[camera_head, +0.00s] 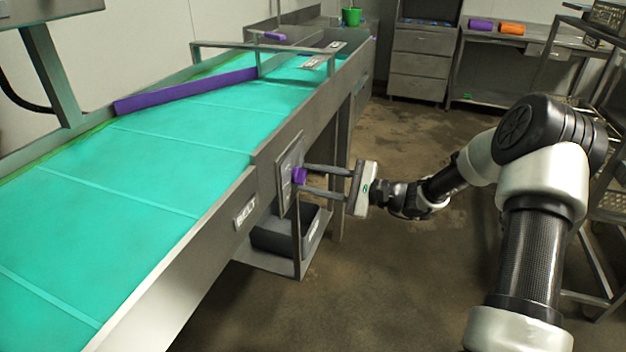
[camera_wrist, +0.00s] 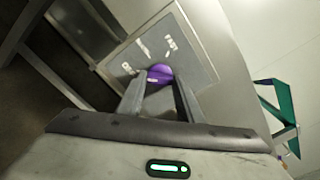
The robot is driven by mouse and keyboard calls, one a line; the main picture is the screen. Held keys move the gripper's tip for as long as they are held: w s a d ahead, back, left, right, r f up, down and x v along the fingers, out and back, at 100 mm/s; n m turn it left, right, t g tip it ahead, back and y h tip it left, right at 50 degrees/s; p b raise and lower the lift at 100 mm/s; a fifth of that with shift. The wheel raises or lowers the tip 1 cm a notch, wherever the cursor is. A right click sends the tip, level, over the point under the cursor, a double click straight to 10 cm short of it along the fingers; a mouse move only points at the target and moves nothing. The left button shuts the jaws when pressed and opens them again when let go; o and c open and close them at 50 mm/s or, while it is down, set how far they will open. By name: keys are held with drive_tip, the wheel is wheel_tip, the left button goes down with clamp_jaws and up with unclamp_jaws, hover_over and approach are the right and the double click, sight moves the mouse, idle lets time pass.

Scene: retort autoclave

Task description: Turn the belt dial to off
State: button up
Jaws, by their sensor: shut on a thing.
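The belt dial (camera_head: 299,175) is a small purple knob on a grey plate (camera_head: 284,158) on the side of the conveyor. In the wrist view the purple dial (camera_wrist: 159,74) sits between my fingertips, with white lettering on the plate (camera_wrist: 190,50) around it. One label reads like "FAST"; the others are hard to read. My gripper (camera_head: 305,178) reaches in from the right and is shut on the dial, one finger above and one below it in the head view. Which label the dial points to cannot be told.
The conveyor with its teal belt (camera_head: 150,150) fills the left, with a purple guide bar (camera_head: 185,92) across it. A "BELT" label (camera_head: 245,212) is on its side. A dark box (camera_head: 285,235) sits on a shelf below the dial. Open floor (camera_head: 420,270) lies to the right.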

drive_tip(key=o, duration=1.1)
drive_tip(key=shift+d, duration=0.1)
drive_tip(key=p+v, duration=0.2)
drive_tip(key=v, duration=1.5)
drive_tip(key=shift+s+d, duration=0.15)
drive_tip(key=shift+d, duration=0.05)
